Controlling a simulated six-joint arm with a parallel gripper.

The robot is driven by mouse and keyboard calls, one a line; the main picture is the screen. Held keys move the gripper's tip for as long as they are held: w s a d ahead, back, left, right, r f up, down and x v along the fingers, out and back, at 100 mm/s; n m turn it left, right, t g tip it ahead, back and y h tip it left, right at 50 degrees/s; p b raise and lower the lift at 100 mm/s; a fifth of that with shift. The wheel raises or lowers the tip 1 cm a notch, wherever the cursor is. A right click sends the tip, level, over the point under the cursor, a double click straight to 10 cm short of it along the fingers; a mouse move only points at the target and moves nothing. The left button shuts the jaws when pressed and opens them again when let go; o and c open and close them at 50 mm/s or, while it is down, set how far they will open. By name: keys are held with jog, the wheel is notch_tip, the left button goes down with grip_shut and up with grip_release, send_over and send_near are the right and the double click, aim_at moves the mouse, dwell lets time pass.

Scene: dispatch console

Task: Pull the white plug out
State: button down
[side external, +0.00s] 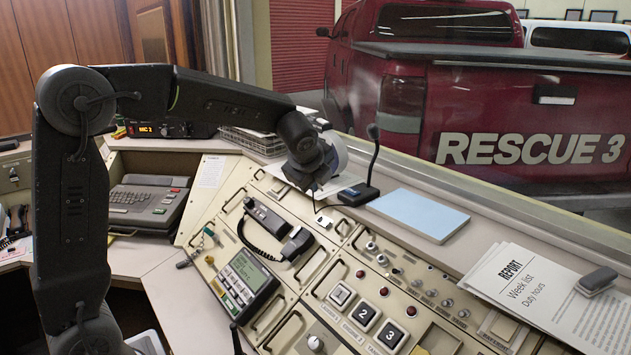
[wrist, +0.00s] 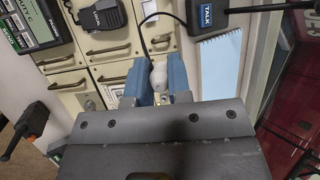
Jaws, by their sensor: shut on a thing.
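The white plug (wrist: 158,76) shows in the wrist view between the two blue fingers of my gripper (wrist: 156,82), which are shut on it. That white fitting (side external: 323,221) shows just below. The plug's far end and any socket under it are hidden by my gripper, so I cannot tell whether it is seated.
A desk microphone with a TALK base (side external: 358,194) stands close right of my gripper, beside a blue pad (side external: 418,215). A corded handset (side external: 297,243) and a keypad unit (side external: 244,284) lie on the panel to the front. Papers (side external: 535,296) lie at the right. Drawer handles stick out nearby.

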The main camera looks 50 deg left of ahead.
jog(key=shift+r, duration=0.1)
jog(key=s+r, duration=0.2)
jog(key=r, duration=0.1)
jog(key=shift+s+r, duration=0.1)
jog(key=shift+s, duration=0.05)
dwell(0.5)
